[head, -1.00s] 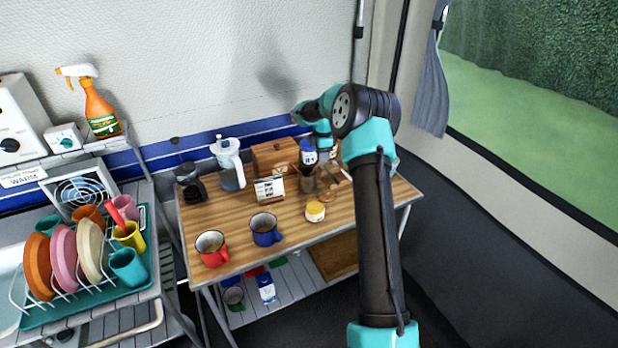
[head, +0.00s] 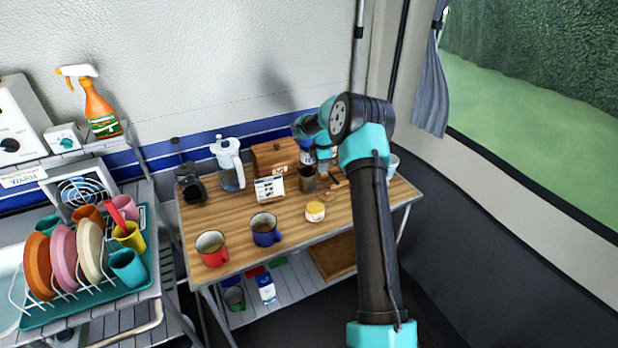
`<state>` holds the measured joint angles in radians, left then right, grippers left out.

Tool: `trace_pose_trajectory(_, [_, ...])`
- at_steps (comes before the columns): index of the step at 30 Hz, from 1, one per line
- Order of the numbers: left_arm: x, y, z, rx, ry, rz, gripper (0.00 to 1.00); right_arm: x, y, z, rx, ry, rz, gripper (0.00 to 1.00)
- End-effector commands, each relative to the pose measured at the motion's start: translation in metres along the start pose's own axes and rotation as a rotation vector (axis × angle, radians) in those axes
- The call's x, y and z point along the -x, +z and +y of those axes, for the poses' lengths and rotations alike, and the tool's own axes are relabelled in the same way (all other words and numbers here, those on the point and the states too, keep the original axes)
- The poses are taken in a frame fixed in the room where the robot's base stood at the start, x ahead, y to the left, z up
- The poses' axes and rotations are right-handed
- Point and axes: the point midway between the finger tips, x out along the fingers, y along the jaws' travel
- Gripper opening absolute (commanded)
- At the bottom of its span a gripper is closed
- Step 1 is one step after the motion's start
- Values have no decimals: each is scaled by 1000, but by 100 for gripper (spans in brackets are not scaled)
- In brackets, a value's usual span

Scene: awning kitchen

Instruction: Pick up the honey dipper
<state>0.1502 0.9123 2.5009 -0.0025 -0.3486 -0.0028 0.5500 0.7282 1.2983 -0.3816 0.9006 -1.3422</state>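My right arm reaches over the far right part of the wooden table (head: 290,222). My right gripper (head: 325,168) points down there, close to a dark brown cup (head: 307,181). Its fingertips are small and partly hidden, so I cannot tell whether they are open or shut. A small light-brown wooden piece (head: 339,185), perhaps the honey dipper, shows just right of the cup, close below the gripper. It is too small to tell for certain or to see whether the gripper touches it. My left gripper is not in view.
A yellow-labelled jar (head: 315,211), a blue mug (head: 265,230) and a red mug (head: 211,248) stand towards the front. A wooden box (head: 273,157), a small card (head: 269,189) and a white-lidded pitcher (head: 229,164) stand behind. A dish rack (head: 85,300) is at left.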

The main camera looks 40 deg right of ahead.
Motion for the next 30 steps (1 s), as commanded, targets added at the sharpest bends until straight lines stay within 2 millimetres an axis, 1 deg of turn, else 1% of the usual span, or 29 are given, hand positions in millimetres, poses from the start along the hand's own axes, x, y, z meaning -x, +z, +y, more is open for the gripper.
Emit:
trace_pose_trajectory(1, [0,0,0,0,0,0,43,0,0,0,0,0,0,30])
trace_pose_trajectory(9, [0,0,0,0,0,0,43,0,0,0,0,0,0,5])
trace_pose_trajectory(11, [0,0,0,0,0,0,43,0,0,0,0,0,0,0])
trace_pose_trajectory(23, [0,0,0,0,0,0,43,2,0,0,0,0,0,0])
trace_pose_trajectory(26, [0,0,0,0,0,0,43,7,0,1,0,2,0,0])
trace_pose_trajectory(30, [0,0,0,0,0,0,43,24,0,2,-1,3,0,0])
